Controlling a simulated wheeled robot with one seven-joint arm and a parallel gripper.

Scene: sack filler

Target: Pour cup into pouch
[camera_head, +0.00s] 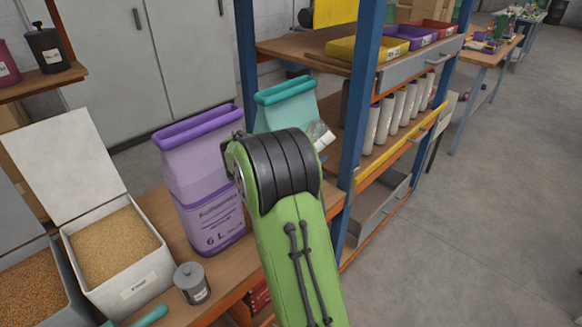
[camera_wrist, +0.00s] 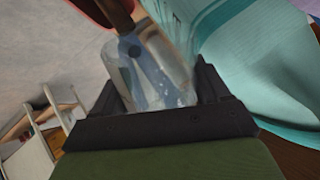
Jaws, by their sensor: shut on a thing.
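My gripper (camera_wrist: 163,88) is shut on a clear cup (camera_wrist: 158,62) in the wrist view. The cup also shows in the head view (camera_head: 321,136), tilted, just right of the teal pouch. The teal pouch (camera_head: 284,98) stands on the bench behind my arm, its lower part hidden. In the wrist view the teal pouch (camera_wrist: 255,85) fills the right side, close beside the cup. A purple pouch (camera_head: 202,165) marked 6 L stands upright to the left, its rim open. I cannot tell whether the cup holds anything.
A bin of tan grain (camera_head: 112,247) with its lid up stands at left, with a darker grain bin (camera_head: 30,285) beside it. A small grey canister (camera_head: 192,283) stands in front of the purple pouch. A blue shelf post (camera_head: 361,120) rises right of the cup.

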